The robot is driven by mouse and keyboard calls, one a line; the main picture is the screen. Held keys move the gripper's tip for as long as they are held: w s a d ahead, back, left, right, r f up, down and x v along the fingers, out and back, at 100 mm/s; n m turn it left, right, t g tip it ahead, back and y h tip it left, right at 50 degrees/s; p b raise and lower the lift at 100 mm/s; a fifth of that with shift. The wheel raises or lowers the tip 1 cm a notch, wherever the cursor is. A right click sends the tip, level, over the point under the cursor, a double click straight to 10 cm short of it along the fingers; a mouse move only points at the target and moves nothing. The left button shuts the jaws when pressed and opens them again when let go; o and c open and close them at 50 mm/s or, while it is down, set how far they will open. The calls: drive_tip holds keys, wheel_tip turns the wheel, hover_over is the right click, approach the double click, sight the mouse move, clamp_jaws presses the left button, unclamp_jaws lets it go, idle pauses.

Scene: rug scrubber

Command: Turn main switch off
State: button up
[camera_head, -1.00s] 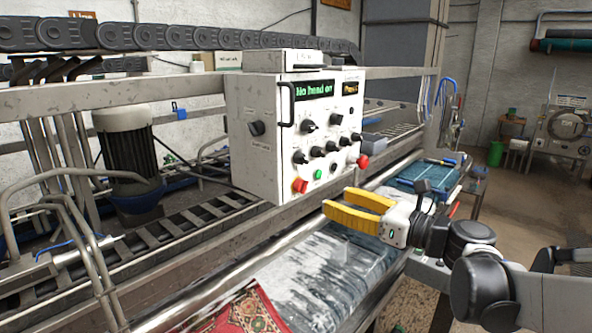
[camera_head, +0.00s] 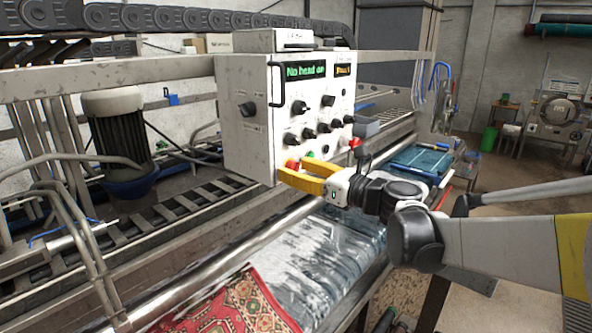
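The white control box (camera_head: 240,80) stands above the machine rail in the head view. A black rotary switch (camera_head: 247,109) is on its left side face, beside small labels too small to read; it may be the main switch. The front face has several black knobs (camera_head: 328,100) and a lit green display (camera_head: 305,71) reading "No head on". My gripper (camera_head: 290,170) has yellow fingers spread apart and empty. It is at the lower front of the box, partly covering the red and green buttons (camera_head: 294,163). I cannot tell whether it touches them.
A red mushroom button (camera_head: 355,143) is at the box's lower right. A black handle (camera_head: 275,80) stands out at the front's left edge. A metal roller (camera_head: 215,262) and a wet rug (camera_head: 325,255) lie below. A motor (camera_head: 115,125) stands left of the box.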

clamp_jaws()
drive_tip(key=shift+n, duration=0.4)
drive_tip(key=n, duration=0.3)
drive_tip(key=shift+n, duration=0.3)
drive_tip(key=n, duration=0.3)
drive_tip(key=shift+n, duration=0.3)
drive_tip(key=n, duration=0.4)
drive_tip(key=shift+d+r, duration=0.1)
drive_tip(key=shift+w+n, duration=0.1)
drive_tip(key=shift+n, duration=1.8)
